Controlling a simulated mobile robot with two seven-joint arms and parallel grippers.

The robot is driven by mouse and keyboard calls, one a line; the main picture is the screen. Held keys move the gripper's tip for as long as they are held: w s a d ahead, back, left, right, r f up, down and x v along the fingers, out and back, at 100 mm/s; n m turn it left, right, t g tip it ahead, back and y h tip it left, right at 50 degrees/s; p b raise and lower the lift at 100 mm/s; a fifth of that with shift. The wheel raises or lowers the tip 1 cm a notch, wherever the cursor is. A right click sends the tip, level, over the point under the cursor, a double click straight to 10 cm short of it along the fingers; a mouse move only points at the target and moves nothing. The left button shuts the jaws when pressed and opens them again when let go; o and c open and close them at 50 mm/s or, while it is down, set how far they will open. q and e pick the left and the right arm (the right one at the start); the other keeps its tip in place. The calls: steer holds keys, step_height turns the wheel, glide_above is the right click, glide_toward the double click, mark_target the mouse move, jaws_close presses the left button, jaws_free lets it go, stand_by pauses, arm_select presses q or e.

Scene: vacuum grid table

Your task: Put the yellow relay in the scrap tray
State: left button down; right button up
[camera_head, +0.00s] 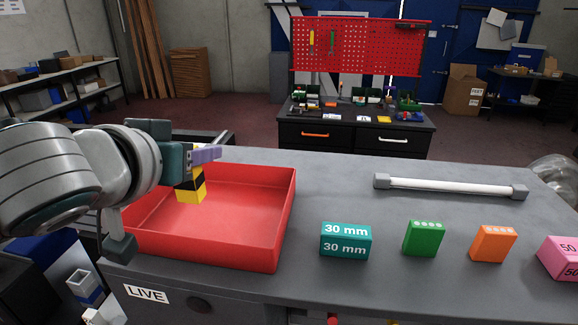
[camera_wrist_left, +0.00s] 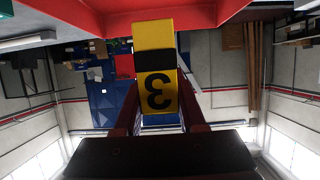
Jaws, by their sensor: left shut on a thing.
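The yellow relay (camera_head: 190,192) is a yellow block with a black band. My left gripper (camera_head: 193,165) is shut on it and holds it upright over the red tray (camera_head: 272,222), which I take as the scrap tray. The tray looks otherwise empty. I cannot tell whether the relay's lower end touches the tray floor. In the left wrist view the relay (camera_wrist_left: 156,62) shows a black 3 between the fingers of my left gripper (camera_wrist_left: 158,108), with the red tray beyond its far end. My right gripper is not in view.
To the tray's right stand a teal 30 mm block (camera_head: 346,241), a green block (camera_head: 424,239), an orange block (camera_head: 493,244) and a pink block (camera_head: 561,258). A white bar with grey ends (camera_head: 450,187) lies behind them. The grey tabletop (camera_head: 335,185) between is clear.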

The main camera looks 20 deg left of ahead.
arm_select(q)
step_height(320, 180, down, 8)
steer(key=shift+r+b, duration=0.1)
steer(key=shift+b, duration=0.25)
steer(key=c, duration=1)
jaws_free()
steer(key=o, duration=0.5)
